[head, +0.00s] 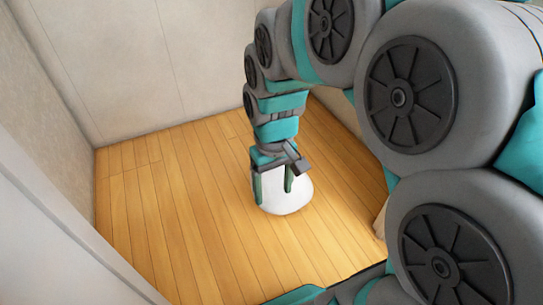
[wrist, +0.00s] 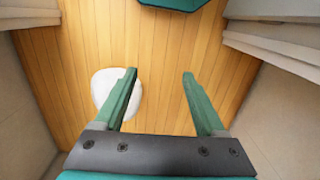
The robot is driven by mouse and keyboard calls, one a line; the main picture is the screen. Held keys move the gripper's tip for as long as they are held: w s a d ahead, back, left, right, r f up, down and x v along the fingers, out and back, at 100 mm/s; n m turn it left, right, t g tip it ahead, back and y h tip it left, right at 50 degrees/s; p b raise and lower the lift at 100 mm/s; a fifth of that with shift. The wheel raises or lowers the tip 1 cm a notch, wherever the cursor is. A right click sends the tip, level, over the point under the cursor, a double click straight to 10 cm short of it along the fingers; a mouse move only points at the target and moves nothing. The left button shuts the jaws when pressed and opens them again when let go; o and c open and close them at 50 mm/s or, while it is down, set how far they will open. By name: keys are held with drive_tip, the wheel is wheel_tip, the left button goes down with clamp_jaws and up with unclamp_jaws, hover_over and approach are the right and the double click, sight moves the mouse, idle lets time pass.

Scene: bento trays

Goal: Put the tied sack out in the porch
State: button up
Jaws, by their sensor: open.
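A white, rounded thing, which looks like the sack (head: 287,207), rests on the wooden floor of a small walled space in the head view. My gripper (head: 273,197) points down in front of it and hides part of it. No tied neck can be made out. Whether a finger touches the sack cannot be told.
The plank floor (head: 170,220) is clear to the left of the sack. Pale walls (head: 150,60) close the space at the back and left. A white frame or panel edge (head: 60,215) runs along the near left. In the wrist view, pale ledges (wrist: 275,50) stand at the upper right.

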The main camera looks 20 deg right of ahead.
drive_tip(key=s+a+g, duration=0.1)
drive_tip(key=s+a, duration=0.1)
drive_tip(key=s, duration=1.2)
drive_tip(key=shift+s+m, duration=0.15)
drive_tip(key=shift+m, duration=0.25)
drive_tip(key=shift+r, duration=0.1)
